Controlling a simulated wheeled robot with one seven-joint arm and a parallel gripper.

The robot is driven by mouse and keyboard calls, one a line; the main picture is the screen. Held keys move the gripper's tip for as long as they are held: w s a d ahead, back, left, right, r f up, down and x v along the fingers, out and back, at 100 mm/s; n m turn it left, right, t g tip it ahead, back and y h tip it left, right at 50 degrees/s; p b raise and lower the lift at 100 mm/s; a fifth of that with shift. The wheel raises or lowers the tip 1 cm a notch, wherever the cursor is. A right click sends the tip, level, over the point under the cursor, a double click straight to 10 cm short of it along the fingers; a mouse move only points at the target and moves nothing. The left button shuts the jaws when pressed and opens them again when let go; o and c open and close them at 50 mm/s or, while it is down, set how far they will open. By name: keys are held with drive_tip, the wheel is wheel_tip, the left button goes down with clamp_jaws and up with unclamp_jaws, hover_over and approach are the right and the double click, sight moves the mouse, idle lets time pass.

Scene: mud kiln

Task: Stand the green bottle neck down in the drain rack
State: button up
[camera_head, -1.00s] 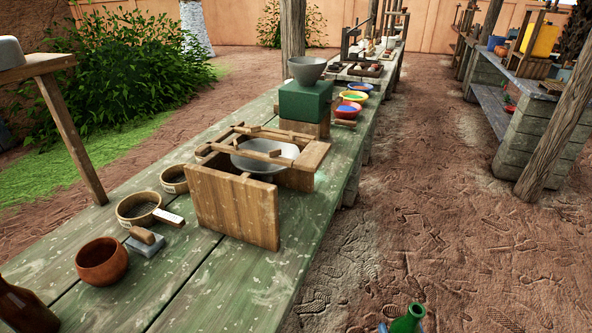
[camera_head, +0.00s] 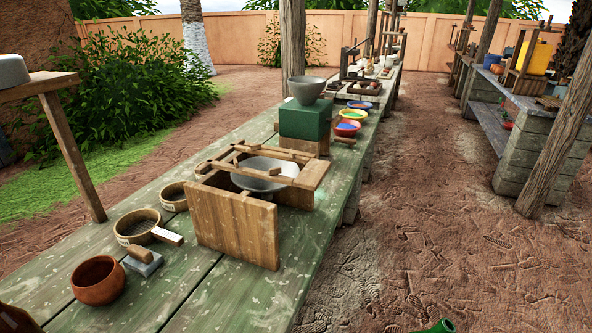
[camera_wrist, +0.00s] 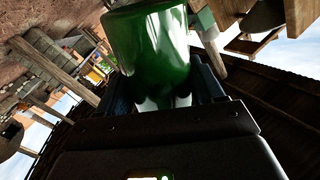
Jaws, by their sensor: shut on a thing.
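The green bottle (camera_wrist: 150,45) fills the upper middle of the wrist view, held between the dark fingers of my gripper (camera_wrist: 163,88). In the head view only the bottle's neck end (camera_head: 438,326) shows at the bottom edge; my gripper is out of that view. A wooden frame (camera_head: 235,222) with slats across its top stands on the green table and looks like the drain rack. A pale basin (camera_head: 262,181) sits within it, under the slats. The bottle is well apart from the frame, off the table's right side.
A green block (camera_head: 304,120) with a grey bowl (camera_head: 306,89) on it stands behind the frame. A wooden post (camera_head: 556,130) stands right. The dirt aisle is clear.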

drive_tip(key=m+b, duration=0.3)
drive_tip(key=m, duration=0.4)
drive_tip(key=shift+f+m+b, duration=0.15)
drive_tip(key=shift+m+b, duration=0.15)
drive_tip(key=shift+b, duration=0.05)
drive_tip(key=m+b, duration=0.1)
drive_tip(key=m, duration=0.2)
drive_tip(key=shift+r+m+b, duration=0.25)
drive_tip(key=shift+m+b, duration=0.15)
drive_tip(key=shift+m, duration=0.8)
drive_tip(key=shift+f+m+b, duration=0.15)
drive_tip(key=shift+m+b, duration=0.3)
drive_tip(key=shift+m, duration=0.35)
drive_tip(key=m+b, duration=0.1)
drive_tip(key=m, duration=0.1)
drive_tip(key=shift+m, duration=0.3)
drive_tip(key=m, duration=0.4)
drive_tip(key=shift+d+m+b, duration=0.1)
drive_tip(key=shift+m+b, duration=0.2)
drive_tip(key=m, duration=0.9)
